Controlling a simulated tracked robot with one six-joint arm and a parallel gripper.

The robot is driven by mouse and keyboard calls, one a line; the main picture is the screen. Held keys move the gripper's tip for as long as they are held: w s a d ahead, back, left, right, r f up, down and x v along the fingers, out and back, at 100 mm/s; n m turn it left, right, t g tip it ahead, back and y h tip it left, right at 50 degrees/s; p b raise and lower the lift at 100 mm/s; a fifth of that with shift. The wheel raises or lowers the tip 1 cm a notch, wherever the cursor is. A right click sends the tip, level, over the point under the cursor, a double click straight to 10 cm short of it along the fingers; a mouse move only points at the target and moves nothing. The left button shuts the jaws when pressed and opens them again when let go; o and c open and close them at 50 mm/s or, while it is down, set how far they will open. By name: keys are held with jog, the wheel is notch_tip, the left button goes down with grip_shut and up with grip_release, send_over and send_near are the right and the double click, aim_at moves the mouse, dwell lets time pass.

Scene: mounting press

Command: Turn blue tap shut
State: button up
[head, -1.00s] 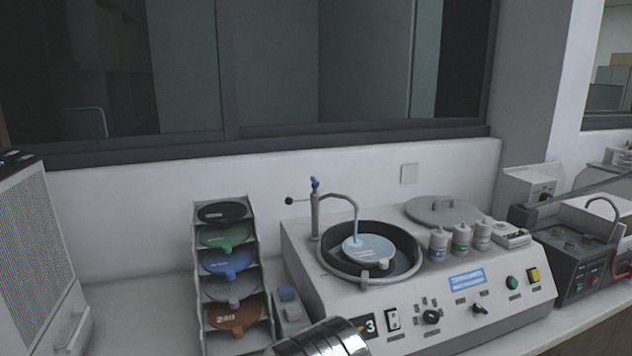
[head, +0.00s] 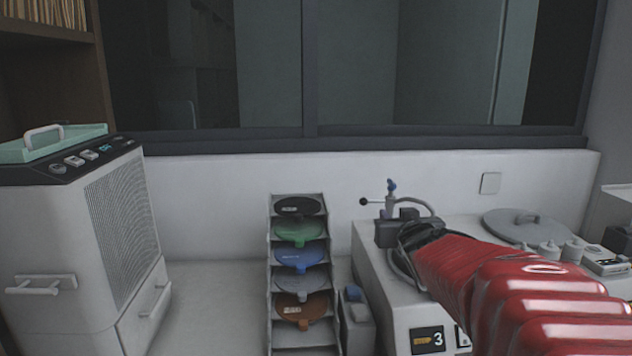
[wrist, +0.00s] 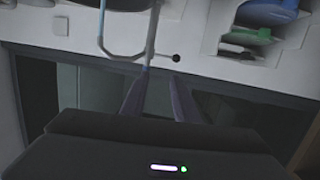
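The blue tap (head: 391,187) sits on top of a thin grey post at the back left corner of the grinder-polisher machine. A side lever with a black ball (head: 364,202) sticks out to its left. My gripper (head: 396,218) is in front of the post, just below the blue tap in the picture. In the wrist view, the two fingers (wrist: 161,78) are apart with a gap between them. The post (wrist: 153,35) and the black ball (wrist: 176,57) show just beyond the fingertips. I cannot tell whether a finger touches the tap.
A rack (head: 272,262) of coloured discs stands left of the machine. A grey cabinet unit (head: 75,245) is farther left. A round lid (head: 524,226) and white bottles (head: 550,250) are on the machine's right. My red-sleeved arm covers the bowl and much of the panel.

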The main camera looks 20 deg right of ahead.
aim_at(388, 179)
jog(key=w+d+r+n+t+y, duration=0.1)
jog(key=w+d+t, duration=0.1)
jog(key=d, duration=0.4)
jog(key=shift+w+r+t, duration=0.3)
jog(key=shift+w, duration=0.3)
jog(key=shift+w+d, duration=0.1)
jog(key=x, duration=1.3)
jog(key=shift+w, duration=0.3)
